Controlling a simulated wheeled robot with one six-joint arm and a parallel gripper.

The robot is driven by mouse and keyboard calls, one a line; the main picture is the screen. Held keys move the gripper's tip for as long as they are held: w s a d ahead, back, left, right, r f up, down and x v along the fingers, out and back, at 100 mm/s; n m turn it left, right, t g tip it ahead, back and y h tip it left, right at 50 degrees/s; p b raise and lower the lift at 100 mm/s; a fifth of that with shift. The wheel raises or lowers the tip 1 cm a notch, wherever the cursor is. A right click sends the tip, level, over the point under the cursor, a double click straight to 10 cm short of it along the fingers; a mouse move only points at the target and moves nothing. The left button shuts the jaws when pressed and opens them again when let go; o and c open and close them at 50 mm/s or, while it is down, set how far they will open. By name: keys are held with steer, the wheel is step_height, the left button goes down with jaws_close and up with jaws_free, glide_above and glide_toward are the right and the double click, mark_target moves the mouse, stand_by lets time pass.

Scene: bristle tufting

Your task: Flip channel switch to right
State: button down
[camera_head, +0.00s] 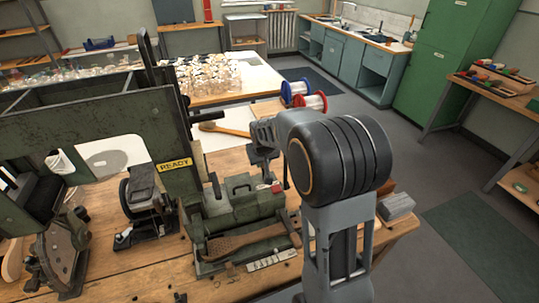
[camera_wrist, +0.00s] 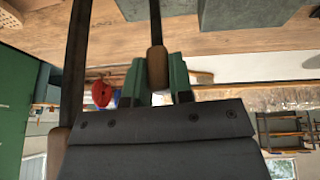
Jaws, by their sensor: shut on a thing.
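In the wrist view my gripper (camera_wrist: 157,72) has its two green fingers closed around a small brown wooden knob (camera_wrist: 157,66) on a thin dark rod (camera_wrist: 155,22). I cannot tell from a label whether this is the channel switch. In the head view the green machine (camera_head: 240,207) stands on the wooden bench, with a small red part (camera_head: 277,188) at its upper right. My gripper (camera_head: 265,172) is above the back right of this machine. My arm partly hides that area, and the held knob cannot be made out there.
A thicker dark bar (camera_wrist: 78,55) runs close beside my gripper in the wrist view. A yellow READY sign (camera_head: 174,166) is on the tall green panel at left. Red and blue spools (camera_head: 300,95) stand behind my arm. A grey block (camera_head: 396,206) lies at the bench's right end.

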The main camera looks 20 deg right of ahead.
steer(key=c, duration=1)
jaws_free()
steer(key=v, duration=1.3)
steer(key=shift+r+b, duration=0.3)
steer(key=shift+r, duration=0.1)
